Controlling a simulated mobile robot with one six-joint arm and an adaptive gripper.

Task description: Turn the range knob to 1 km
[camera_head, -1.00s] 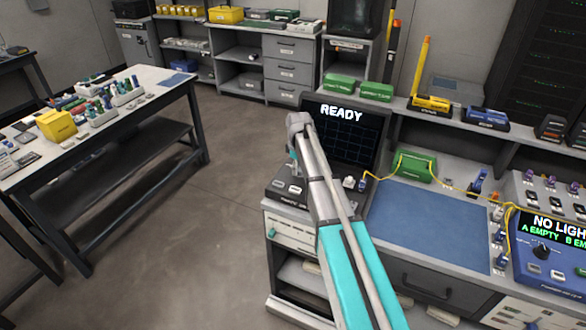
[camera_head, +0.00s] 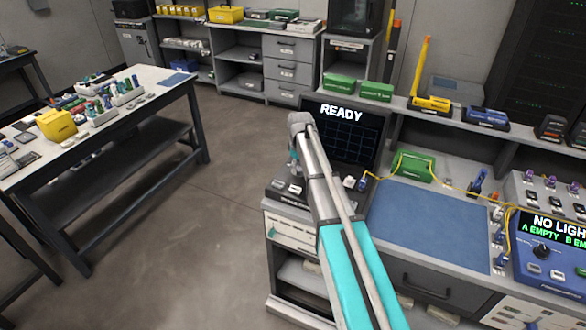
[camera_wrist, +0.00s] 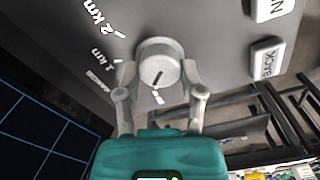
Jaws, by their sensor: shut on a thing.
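The range knob (camera_wrist: 160,50) is a round, pale grey knob with a dark line on its face, on the grey panel of the instrument in the wrist view. My gripper (camera_wrist: 160,75) is shut on it, one finger on either side. Printed labels 2 km (camera_wrist: 103,16) and 1 km (camera_wrist: 100,65) are beside it at left; a third label is too blurred to read. The dark line runs slantwise on the face; I cannot tell which label it marks. In the head view the instrument's screen (camera_head: 345,140) reads READY; my arm hides the knob.
NEXT (camera_wrist: 272,8) and BACK (camera_wrist: 266,58) buttons stand right of the knob. A blue mat (camera_head: 425,225) lies on the bench, with a green box (camera_head: 413,167) and yellow fibre behind it. A side table (camera_head: 100,120) with tools stands at left across open floor.

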